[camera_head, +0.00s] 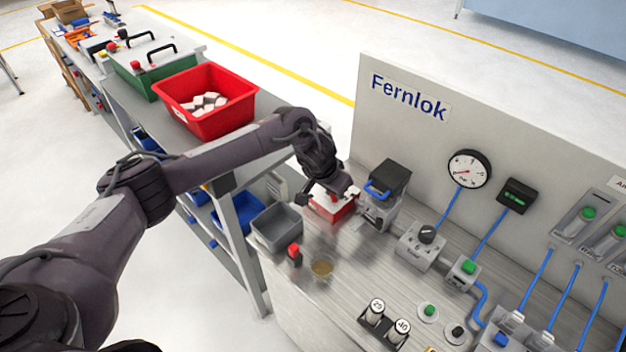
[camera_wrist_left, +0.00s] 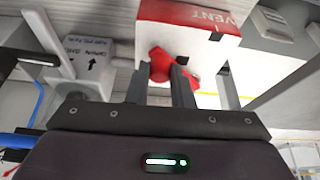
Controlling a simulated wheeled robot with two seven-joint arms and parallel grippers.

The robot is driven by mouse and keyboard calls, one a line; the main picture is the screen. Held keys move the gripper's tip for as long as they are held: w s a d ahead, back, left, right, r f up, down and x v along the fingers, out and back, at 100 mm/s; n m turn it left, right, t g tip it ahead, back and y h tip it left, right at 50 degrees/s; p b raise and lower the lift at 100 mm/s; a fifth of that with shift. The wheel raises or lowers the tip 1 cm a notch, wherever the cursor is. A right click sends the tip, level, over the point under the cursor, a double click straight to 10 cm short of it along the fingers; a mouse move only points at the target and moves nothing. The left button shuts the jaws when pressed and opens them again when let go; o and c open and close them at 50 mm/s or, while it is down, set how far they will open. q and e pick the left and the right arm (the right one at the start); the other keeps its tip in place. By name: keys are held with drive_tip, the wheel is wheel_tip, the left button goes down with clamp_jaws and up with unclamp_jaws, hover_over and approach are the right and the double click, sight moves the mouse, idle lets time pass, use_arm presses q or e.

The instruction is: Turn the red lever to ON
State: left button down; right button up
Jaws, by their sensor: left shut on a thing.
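My left gripper (camera_head: 328,188) reaches down to a red and white box (camera_head: 330,207) on the bench. In the left wrist view this box (camera_wrist_left: 190,22) shows a red panel with the word VENT. The red lever (camera_wrist_left: 160,65) sticks out from its white face. My left gripper (camera_wrist_left: 160,88) is shut on the red lever, with dark fingers close about it. The lever is partly hidden by the fingers, and in the head view the arm and hand cover it. I cannot read an ON mark. My right gripper is not in view.
A grey box with a black top and blue handle (camera_head: 385,185) stands just right of the hand. A grey bin (camera_head: 277,228) and a small red-topped part (camera_head: 295,254) are in front. A tall Fernlok panel (camera_head: 470,130) rises behind. A red crate (camera_head: 205,100) stands left.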

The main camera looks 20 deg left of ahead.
use_arm(q)
drive_tip(key=shift+w+d+r+n+y+p, duration=0.25)
drive_tip(key=shift+d+n+p, duration=0.3)
drive_tip(key=shift+n+p, duration=0.35)
drive_tip(key=shift+f, duration=0.1)
drive_tip(key=shift+w+d+n+p, duration=0.15)
drive_tip(key=shift+n+p, duration=0.15)
drive_tip(key=shift+p, duration=0.15)
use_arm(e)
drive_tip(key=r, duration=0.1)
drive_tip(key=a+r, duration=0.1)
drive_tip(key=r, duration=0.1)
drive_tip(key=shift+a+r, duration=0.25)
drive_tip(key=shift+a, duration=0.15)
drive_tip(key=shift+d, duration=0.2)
use_arm(q)
drive_tip(key=c, duration=1.3)
unclamp_jaws()
drive_tip(key=shift+f, duration=0.1)
